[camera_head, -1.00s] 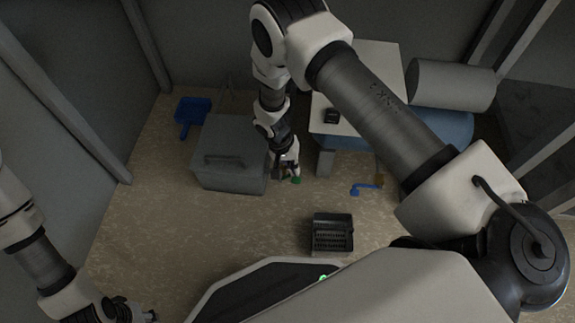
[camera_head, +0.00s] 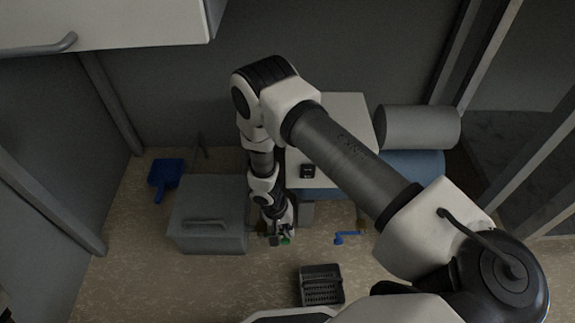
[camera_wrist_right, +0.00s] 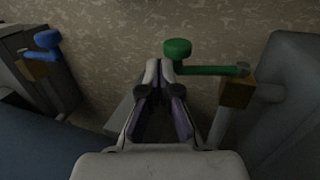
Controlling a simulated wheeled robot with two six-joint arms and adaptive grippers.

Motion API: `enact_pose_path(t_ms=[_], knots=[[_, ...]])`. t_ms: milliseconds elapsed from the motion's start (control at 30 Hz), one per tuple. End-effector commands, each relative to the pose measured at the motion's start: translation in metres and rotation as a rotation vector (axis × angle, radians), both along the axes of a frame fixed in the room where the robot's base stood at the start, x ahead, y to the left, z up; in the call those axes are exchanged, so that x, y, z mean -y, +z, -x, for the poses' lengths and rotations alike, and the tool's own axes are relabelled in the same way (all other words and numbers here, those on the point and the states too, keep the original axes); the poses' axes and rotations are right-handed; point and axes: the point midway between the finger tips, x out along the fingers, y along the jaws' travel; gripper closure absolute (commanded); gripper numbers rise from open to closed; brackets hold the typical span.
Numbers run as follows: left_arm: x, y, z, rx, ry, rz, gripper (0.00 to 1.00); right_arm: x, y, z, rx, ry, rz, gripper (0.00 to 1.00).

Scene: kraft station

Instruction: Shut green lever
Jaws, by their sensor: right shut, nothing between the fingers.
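The green lever (camera_wrist_right: 205,69) lies across the upper middle of the right wrist view. Its round knob is at its left end and a brass-coloured valve body (camera_wrist_right: 237,92) is at its right end. In the head view only a small green part (camera_head: 285,241) shows beside my right gripper (camera_head: 275,236). In the right wrist view my right gripper (camera_wrist_right: 158,68) is shut and empty. Its fingertips appear just below and left of the knob; I cannot tell whether they touch it. My left gripper is out of view.
A blue lever (camera_wrist_right: 47,40) is at the upper left of the right wrist view. In the head view, a grey box (camera_head: 207,213) stands left of the right gripper, a dark basket (camera_head: 320,285) lies nearer, and a blue dustpan (camera_head: 166,174) lies far left.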

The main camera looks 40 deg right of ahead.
Motion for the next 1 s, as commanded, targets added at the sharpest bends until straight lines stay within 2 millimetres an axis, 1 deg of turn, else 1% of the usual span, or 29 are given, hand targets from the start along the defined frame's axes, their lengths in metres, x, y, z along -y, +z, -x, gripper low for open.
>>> enact_pose_path(t_ms=[467,833,1000], knots=[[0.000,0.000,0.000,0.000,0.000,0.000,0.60,0.000,0.000,0.000,0.000,0.000,0.000,1.00],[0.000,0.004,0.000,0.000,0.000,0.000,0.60,-0.011,0.005,-0.008,0.001,0.001,0.000,1.00],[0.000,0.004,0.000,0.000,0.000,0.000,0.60,-0.013,0.005,-0.009,0.000,0.000,0.000,1.00]])
